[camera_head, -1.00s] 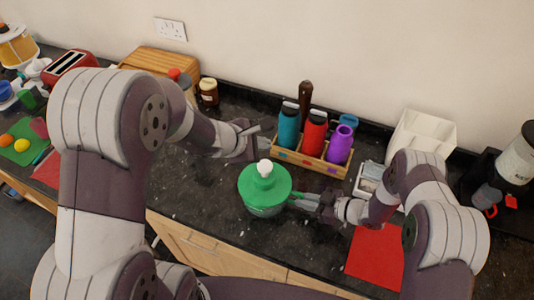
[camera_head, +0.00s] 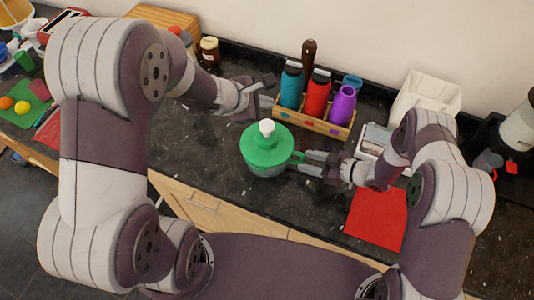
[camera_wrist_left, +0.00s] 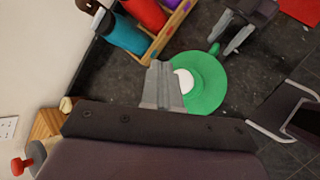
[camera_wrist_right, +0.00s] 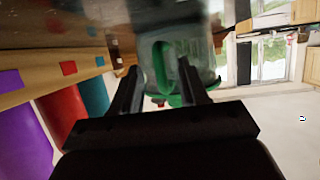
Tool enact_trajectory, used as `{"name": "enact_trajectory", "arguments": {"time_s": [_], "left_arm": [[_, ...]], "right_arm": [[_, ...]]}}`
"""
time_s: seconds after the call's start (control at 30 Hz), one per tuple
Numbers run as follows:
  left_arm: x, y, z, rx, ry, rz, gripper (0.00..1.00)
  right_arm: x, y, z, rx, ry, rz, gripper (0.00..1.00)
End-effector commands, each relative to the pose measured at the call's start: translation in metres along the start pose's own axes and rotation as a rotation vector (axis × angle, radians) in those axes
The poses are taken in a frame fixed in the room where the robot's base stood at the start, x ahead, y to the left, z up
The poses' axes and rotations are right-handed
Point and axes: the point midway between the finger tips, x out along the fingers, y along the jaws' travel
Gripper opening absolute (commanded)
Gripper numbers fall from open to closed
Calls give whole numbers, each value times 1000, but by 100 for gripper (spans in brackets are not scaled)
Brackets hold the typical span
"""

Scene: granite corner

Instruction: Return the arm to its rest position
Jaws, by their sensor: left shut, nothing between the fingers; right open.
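A clear container with a green lid, white knob and green side handle (camera_head: 266,148) stands upright on the dark counter. My right gripper (camera_head: 310,163) is open at the container's right side, by the handle. In the right wrist view its fingers (camera_wrist_right: 162,85) stand apart, with the green handle (camera_wrist_right: 162,65) showing between them; I cannot tell if they touch it.
A wooden rack (camera_head: 312,122) holds teal, red and purple bottles behind the container. A red mat (camera_head: 376,218) lies front right. A white bin (camera_head: 425,95) stands back right. A green board (camera_head: 22,110) with fruit is far left. Counter left of the container is clear.

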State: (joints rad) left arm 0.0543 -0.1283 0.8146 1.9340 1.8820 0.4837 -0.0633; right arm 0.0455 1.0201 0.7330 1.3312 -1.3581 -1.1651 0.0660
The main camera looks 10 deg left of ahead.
Motion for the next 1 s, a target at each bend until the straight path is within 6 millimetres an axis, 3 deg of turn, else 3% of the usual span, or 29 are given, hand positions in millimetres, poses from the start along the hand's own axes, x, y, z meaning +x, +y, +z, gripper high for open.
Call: {"name": "enact_trajectory", "arguments": {"time_s": [0.2,0.33,0.5,0.67,0.77,0.83,0.9,0.97,1.0], "left_arm": [[0,0,0,0,0,0,0],[0,0,0,0,0,0,0],[0,0,0,0,0,0,0],[1,-5,0,29,-1,-16,0],[2,-29,-3,191,-3,-101,0],[0,-59,-9,398,-6,-209,0],[-6,-91,-21,654,-9,-336,0],[-14,-115,-36,878,-11,-443,0],[-20,-127,-47,1023,-10,-509,0]], "right_arm": [[-58,1,0,2,0,7,44],[-87,1,0,1,0,5,44],[-105,0,0,1,0,1,44],[-106,7,1,-3,-26,25,44],[-110,44,2,3,-169,167,44],[-125,78,-2,46,-335,341,44],[-154,95,-12,148,-512,534,44],[-182,86,-20,283,-641,674,44],[-198,68,-25,391,-710,745,44]]}}
